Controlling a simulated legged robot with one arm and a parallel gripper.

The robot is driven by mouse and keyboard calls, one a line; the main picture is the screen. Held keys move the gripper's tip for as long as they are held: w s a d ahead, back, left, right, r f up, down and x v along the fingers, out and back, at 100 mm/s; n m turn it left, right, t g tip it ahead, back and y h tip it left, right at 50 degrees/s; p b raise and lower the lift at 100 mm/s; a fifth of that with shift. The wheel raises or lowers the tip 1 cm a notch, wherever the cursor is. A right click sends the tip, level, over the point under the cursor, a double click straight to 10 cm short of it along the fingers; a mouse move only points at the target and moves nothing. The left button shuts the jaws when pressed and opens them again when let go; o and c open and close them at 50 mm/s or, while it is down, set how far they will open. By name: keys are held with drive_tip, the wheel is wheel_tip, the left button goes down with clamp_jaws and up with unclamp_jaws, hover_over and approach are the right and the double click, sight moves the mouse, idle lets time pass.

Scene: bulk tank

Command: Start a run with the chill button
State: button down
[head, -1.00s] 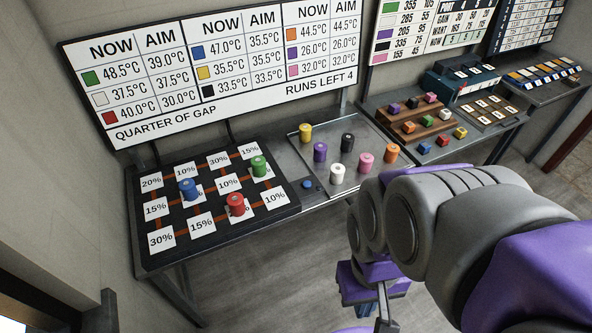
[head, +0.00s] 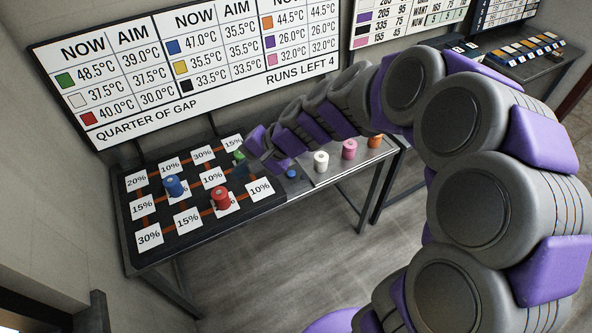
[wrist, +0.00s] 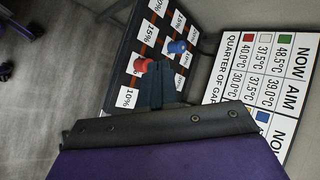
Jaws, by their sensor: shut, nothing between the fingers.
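The chill button is likely the small blue button (head: 291,173) on the dark front corner of the metal tray, just right of the black grid board (head: 130,222). My gripper (head: 241,170) is shut and empty, above the right part of the board and left of the button. Its fingers also show in the wrist view (wrist: 158,72). On the board stand a blue cylinder (head: 173,186), a red one (head: 221,198) and a green one (head: 239,156), which my gripper partly hides. The button does not show in the wrist view.
White (head: 321,162), pink (head: 349,149) and orange (head: 376,141) cylinders stand on the tray, right of the button. My arm hides the tray's back. The wall sign (head: 200,70) reads "RUNS LEFT 4". Another bench (head: 530,65) stands at the right.

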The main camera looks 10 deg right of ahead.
drive_tip(key=w+a+f+m+t, duration=0.1)
drive_tip(key=w+f+m+t, duration=0.2)
drive_tip(key=w, duration=0.6)
drive_tip(key=m+t+h+b, duration=0.3)
drive_tip(key=m+h+b, duration=0.15)
drive_tip(key=m, duration=0.75)
hover_over(291, 175)
drive_tip(key=f, duration=2.5)
drive_tip(key=shift+w+a+f+b, duration=0.1)
drive_tip(key=shift+a+f+b, duration=0.2)
drive_tip(key=shift+f+b, duration=0.1)
drive_tip(key=shift+d+f+b, duration=0.2)
drive_tip(key=shift+f+b, duration=0.1)
drive_tip(key=shift+d+f, duration=0.2)
drive_tip(key=shift+d, duration=0.7)
drive_tip(key=shift+a, duration=0.9)
